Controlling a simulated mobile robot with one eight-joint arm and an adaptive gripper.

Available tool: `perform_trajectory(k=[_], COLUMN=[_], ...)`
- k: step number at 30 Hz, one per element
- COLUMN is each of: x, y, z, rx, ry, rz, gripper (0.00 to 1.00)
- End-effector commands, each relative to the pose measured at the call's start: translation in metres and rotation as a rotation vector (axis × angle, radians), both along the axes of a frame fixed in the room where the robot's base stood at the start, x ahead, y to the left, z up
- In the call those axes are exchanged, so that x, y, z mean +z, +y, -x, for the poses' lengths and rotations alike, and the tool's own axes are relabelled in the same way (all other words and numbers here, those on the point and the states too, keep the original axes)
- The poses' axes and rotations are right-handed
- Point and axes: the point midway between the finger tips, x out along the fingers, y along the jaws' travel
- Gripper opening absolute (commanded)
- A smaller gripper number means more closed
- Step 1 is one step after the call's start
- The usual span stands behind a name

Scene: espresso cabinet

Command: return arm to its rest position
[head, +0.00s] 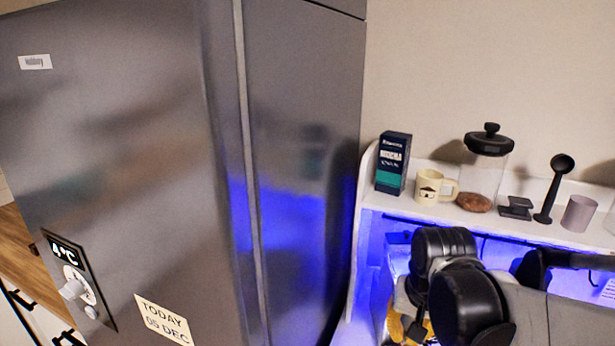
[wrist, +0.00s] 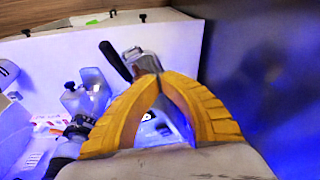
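My gripper (wrist: 150,76) has two yellow curved fingers. In the wrist view their tips meet, with an arch-shaped gap below them and nothing clearly held between. A silver metal item with a black handle (wrist: 116,60) shows just beyond the tips; I cannot tell whether they touch it. In the head view my dark arm links fill the lower right, in front of the blue-lit cabinet. Only a bit of yellow finger (head: 397,328) shows there, and the arm hides the rest of the gripper.
A tall grey fridge (head: 130,150) stands left of the cabinet. The white shelf (head: 400,203) above my arm holds a dark box (head: 393,163), a mug (head: 433,188), a lidded jar (head: 485,165), a black scoop (head: 553,190) and a mauve cup (head: 579,213). Clear containers (wrist: 88,92) stand left of my fingers.

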Motion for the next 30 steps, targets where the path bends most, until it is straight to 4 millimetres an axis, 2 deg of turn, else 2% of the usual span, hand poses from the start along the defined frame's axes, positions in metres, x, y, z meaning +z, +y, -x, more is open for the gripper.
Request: perform_trajectory(k=[1,15,18,21,30], x=[-0.026,-0.153,-0.169,-0.177,-0.176], y=[0.0,0.0,0.0,0.0,0.0], z=[0.008,0.067,0.073,0.077,0.078], rx=[0.015,0.202,0.226,0.241,0.248], ry=[-0.027,-0.34,-0.384,-0.41,-0.422], rz=[0.003,0.079,0.094,0.103,0.108], gripper=[0.0,0.0,0.0,0.0,0.0])
